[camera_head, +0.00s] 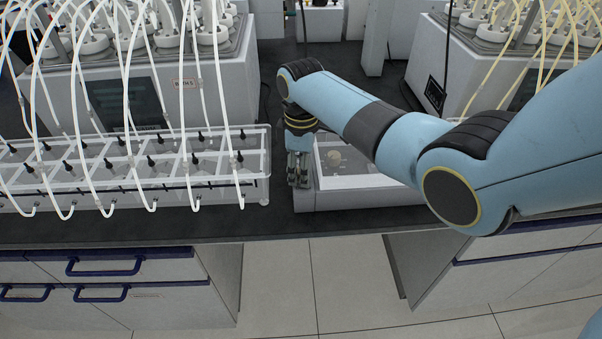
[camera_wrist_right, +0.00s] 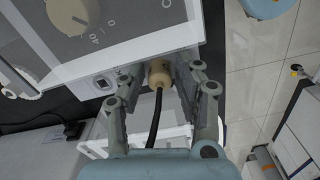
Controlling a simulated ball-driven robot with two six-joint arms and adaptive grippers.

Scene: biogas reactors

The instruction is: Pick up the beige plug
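The beige plug (camera_wrist_right: 160,74) shows in the right wrist view with a black cable (camera_wrist_right: 155,118) running from it toward the camera. It sits at the side of a white and grey device (camera_head: 370,197), which also shows in the wrist view (camera_wrist_right: 130,45). My right gripper (camera_head: 298,182) points down beside the device's left side. In the wrist view its fingers (camera_wrist_right: 160,80) are apart, one on each side of the plug, with the plug between them. Whether either finger touches it is hard to tell. The head view does not show the plug. My left gripper is out of view.
The device has a beige knob (camera_head: 334,158) on top. A clear rack (camera_head: 262,165) with white tubes stands to the left on the dark bench (camera_head: 150,231). Large tubed reactor units (camera_head: 225,75) stand behind. The bench's front edge is close.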

